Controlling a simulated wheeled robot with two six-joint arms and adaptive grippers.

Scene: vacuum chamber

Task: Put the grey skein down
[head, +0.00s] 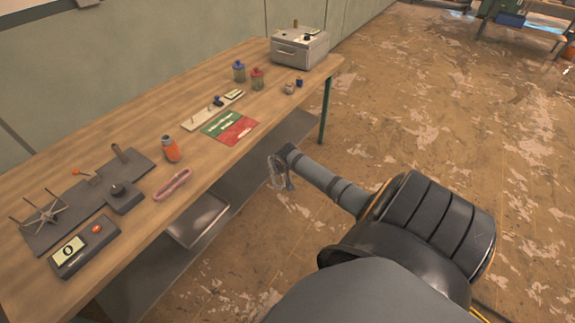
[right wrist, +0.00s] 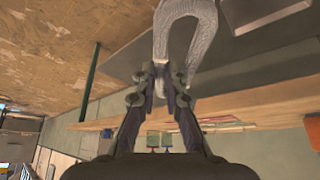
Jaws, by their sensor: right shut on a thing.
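The grey skein (right wrist: 204,34) is a ribbed loop in the right wrist view. My right gripper (right wrist: 164,78) is shut on one end of it, and the loop extends beyond the fingertips. In the head view my right gripper (head: 283,165) holds the skein (head: 273,174) in the air, off the front edge of the workbench (head: 230,180). The skein is small there and its outline is hard to make out. My left gripper is not in view.
A grey box (head: 299,48) stands at the far end. A metal tray (head: 198,222) sits below the benchtop. Some benchtop between items is bare.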

